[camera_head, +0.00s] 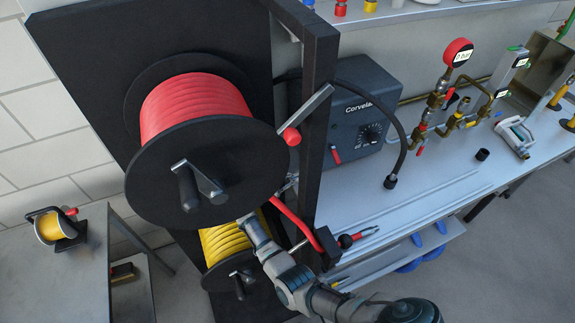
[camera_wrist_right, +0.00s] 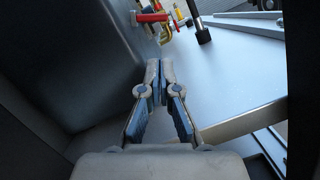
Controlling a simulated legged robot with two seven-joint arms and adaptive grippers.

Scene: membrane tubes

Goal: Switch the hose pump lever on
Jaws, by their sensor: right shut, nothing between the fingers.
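The grey hose pump (camera_head: 358,105) stands on the bench behind a black frame, with a dial and a small red-tipped lever (camera_head: 335,155) low on its front. In the right wrist view a red handle (camera_wrist_right: 150,16) shows at the top, beyond my fingertips; it looks like this lever. My right gripper (camera_wrist_right: 155,68) is shut and empty, its fingertips apart from the handle. In the head view my right arm comes up from the bottom, and its hand is largely hidden by the red hose reel (camera_head: 195,105). My left gripper is not in view.
The black frame post (camera_head: 312,130) carries a silver lever with a red knob (camera_head: 291,136). A black hose ends in a nozzle (camera_head: 390,182), also in the wrist view (camera_wrist_right: 203,34). A yellow reel (camera_head: 222,243) sits below the red one. Bench space (camera_head: 445,170) lies right of the nozzle.

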